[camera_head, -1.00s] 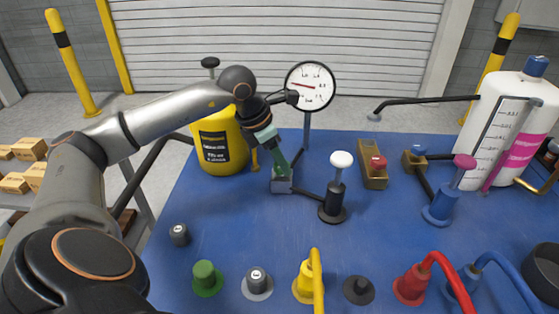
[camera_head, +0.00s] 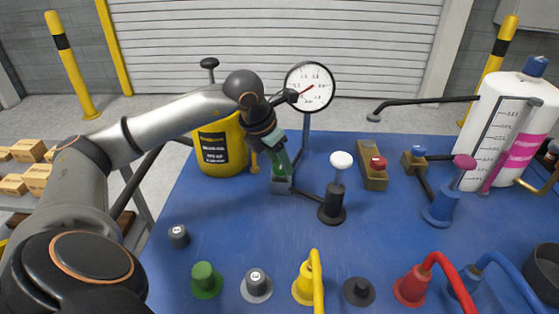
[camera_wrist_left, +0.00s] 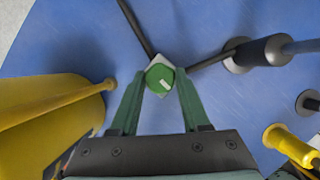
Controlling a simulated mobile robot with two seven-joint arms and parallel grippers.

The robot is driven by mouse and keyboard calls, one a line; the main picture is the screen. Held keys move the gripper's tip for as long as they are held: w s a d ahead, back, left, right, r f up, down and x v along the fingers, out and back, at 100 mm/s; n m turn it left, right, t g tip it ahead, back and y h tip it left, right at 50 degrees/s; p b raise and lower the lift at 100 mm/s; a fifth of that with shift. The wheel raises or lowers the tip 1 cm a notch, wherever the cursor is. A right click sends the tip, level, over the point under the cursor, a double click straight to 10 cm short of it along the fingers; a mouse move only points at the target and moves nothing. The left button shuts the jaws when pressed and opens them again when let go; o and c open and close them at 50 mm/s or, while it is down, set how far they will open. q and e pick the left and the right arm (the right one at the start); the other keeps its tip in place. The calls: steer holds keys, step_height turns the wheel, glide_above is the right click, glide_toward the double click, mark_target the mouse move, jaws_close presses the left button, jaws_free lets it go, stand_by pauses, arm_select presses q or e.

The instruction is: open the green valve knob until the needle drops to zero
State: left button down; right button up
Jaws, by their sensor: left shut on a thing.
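The green valve knob (camera_wrist_left: 157,75) shows in the left wrist view as a round cap with a white mark pointing to the lower right. It sits on a small grey block (camera_head: 281,186) on the blue table. My left gripper (camera_wrist_left: 160,80) is shut on the knob from above, one teal finger on each side. In the head view the gripper (camera_head: 281,170) mostly hides the knob. My right gripper is not in view.
A yellow container (camera_head: 221,150) stands close on the left of the gripper. A black post with a white cap (camera_head: 341,160) stands to its right. Several knobs and fittings line the front of the blue table (camera_head: 230,215). A white tank (camera_head: 510,125) stands at the right.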

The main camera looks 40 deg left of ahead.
arm_select(q)
steer(key=shift+c, duration=1.9)
jaws_free()
steer(key=p+v, duration=0.1)
steer(key=v, duration=1.1)
steer(key=shift+r, duration=0.3)
steer(key=shift+s+f, duration=0.1)
